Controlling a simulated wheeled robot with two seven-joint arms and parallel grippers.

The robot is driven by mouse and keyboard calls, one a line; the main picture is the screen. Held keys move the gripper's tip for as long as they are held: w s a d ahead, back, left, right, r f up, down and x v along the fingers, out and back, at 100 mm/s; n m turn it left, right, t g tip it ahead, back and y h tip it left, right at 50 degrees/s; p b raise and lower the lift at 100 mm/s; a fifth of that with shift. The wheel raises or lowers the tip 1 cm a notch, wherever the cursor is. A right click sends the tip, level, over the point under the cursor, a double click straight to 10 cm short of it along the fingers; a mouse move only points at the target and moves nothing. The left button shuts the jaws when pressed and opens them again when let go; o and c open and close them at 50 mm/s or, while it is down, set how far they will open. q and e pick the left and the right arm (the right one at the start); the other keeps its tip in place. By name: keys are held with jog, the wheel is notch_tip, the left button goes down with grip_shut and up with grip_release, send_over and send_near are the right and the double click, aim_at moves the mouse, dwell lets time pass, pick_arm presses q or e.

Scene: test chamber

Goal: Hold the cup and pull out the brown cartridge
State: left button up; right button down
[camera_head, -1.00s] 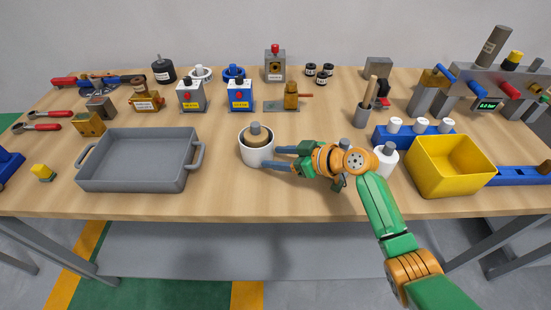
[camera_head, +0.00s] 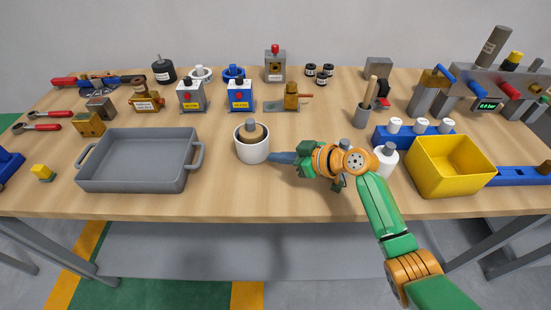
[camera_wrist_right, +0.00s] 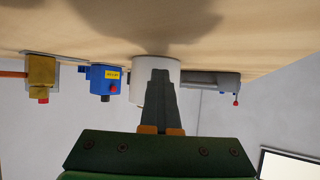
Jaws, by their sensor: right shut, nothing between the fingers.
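The white cup (camera_head: 252,156) stands upright on the table in front of me. The brown cartridge (camera_head: 253,131), round with a grey knob on top, sits in it and shows above the rim. My right gripper (camera_head: 272,157) is shut with nothing between its fingers. Its tips are at the cup's right side, very near or touching it. In the right wrist view the shut fingers (camera_wrist_right: 160,80) cover part of the white cup (camera_wrist_right: 140,85); the cartridge cannot be made out there. My left gripper is not in view.
A grey tray (camera_head: 140,186) lies left of the cup. A white bottle (camera_head: 386,163) and a yellow bin (camera_head: 452,188) stand right of my gripper. Several fixtures, such as the blue box (camera_head: 240,101), stand behind. The table in front of the cup is clear.

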grip_release()
dwell(0.5)
